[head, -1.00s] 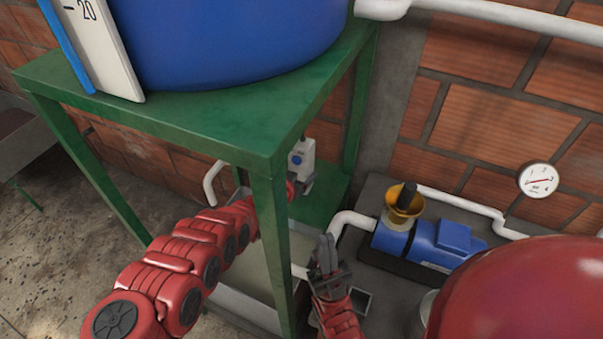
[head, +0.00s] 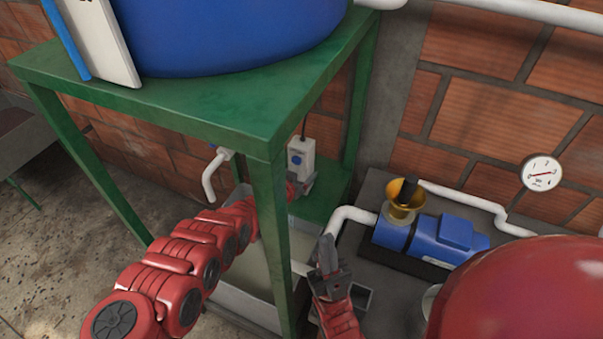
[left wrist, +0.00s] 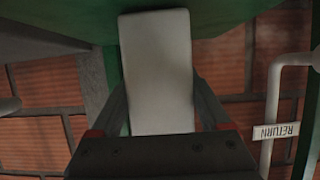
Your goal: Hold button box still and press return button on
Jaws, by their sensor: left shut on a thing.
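The button box (head: 301,158) is a small pale grey box with a round blue button, hanging from a dark cord under the green stand. My left gripper (head: 303,186) reaches behind the stand's front leg and is shut on the box's lower part. In the left wrist view the box's plain side (left wrist: 157,65) shows between the two fingers; its buttons are hidden there. My right gripper (head: 326,252) is in front and to the right of that leg, apart from the box, with its fingers together and empty. A RETURN label (left wrist: 276,131) shows upside down beside a white pipe.
The green stand (head: 205,105) carries a blue tank (head: 230,35); its front leg (head: 272,240) stands between my arms. A blue pump (head: 430,238) with a brass-coloured cup is at right. A red rounded vessel (head: 530,295) fills the lower right. A pressure gauge (head: 541,173) is on the wall.

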